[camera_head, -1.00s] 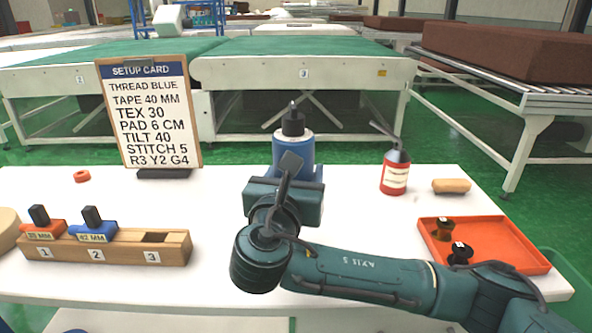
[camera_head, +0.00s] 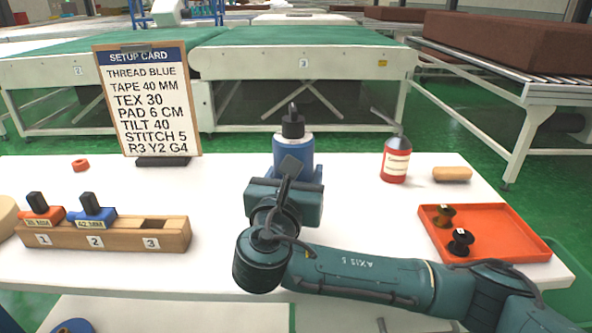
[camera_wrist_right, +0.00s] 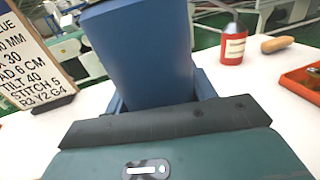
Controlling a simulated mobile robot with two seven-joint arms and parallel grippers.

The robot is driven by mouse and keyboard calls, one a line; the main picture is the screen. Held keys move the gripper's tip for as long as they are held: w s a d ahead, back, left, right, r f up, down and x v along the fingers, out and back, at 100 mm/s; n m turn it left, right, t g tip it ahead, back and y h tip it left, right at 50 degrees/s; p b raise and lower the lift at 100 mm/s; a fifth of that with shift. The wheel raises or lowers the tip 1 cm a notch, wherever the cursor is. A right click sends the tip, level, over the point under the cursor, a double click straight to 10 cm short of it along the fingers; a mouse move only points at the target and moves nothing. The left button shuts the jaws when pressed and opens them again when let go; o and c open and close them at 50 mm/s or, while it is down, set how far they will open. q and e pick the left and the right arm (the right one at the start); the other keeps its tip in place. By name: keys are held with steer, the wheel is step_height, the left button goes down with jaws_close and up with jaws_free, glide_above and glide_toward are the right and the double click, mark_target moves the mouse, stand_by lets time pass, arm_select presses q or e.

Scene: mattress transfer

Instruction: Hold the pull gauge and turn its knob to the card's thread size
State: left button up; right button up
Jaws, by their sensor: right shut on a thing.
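The pull gauge (camera_head: 293,153) is a blue body with a pale band and a black knob (camera_head: 292,125) on top. It stands upright, with its lower part hidden behind my right gripper (camera_head: 296,175). My right gripper is shut on the gauge's body; the right wrist view shows the blue body (camera_wrist_right: 140,55) between the fingers. The knob's setting cannot be read. The setup card (camera_head: 147,100) stands at the back left and reads TEX 30, among other lines. My left gripper is not in view.
A wooden block (camera_head: 110,238) with numbered slots holds an orange and a blue piece at left. A red bottle (camera_head: 395,165), a tan piece (camera_head: 452,174) and an orange tray (camera_head: 510,247) with dark spools are at right. The white tabletop (camera_head: 350,215) is clear between.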

steer(key=shift+f, duration=0.55)
steer(key=shift+f+b, duration=0.45)
steer(key=shift+f, duration=0.25)
steer(key=shift+f, duration=0.7)
steer(key=shift+f+b, duration=0.3)
steer(key=shift+f, duration=0.05)
